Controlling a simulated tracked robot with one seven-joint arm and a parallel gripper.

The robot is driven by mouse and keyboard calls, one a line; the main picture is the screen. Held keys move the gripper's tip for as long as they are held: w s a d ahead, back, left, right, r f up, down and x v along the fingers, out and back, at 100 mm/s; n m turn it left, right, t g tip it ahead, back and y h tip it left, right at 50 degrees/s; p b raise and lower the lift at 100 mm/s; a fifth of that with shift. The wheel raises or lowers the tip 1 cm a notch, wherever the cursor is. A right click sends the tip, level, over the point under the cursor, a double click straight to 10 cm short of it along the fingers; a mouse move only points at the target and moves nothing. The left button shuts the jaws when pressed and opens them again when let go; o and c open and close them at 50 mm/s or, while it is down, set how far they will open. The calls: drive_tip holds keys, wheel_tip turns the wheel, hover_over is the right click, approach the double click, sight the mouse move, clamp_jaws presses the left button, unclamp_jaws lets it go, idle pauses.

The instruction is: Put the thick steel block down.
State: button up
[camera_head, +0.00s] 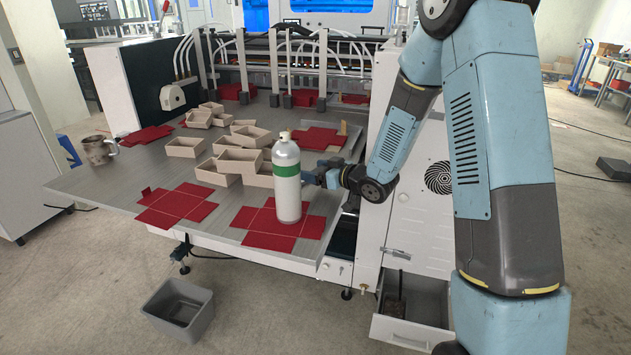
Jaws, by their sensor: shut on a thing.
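My gripper (312,178) reaches in from the right, low over the front right part of the grey table (110,184). Its fingertips are partly hidden behind a white bottle with a green band (287,190). The gripper is shut on the thick steel block, but the bottle hides the block, so its tilt and its gap to the table cannot be told. The bottle stands upright in front of the fingertips, at a flat red box blank (257,222). I cannot tell whether the gripper touches the bottle.
Several tan open boxes (185,147) crowd the table's middle. Another red blank (177,206) lies front left, and a metal mug (98,150) stands at the left edge. A grey bin (180,309) is on the floor. An open drawer (411,309) juts out below right.

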sight(316, 187)
drive_tip(key=shift+f, duration=1.6)
drive_tip(key=o, duration=1.3)
drive_tip(key=shift+f, duration=0.1)
drive_tip(key=v, duration=1.2)
drive_tip(key=shift+r, duration=0.25)
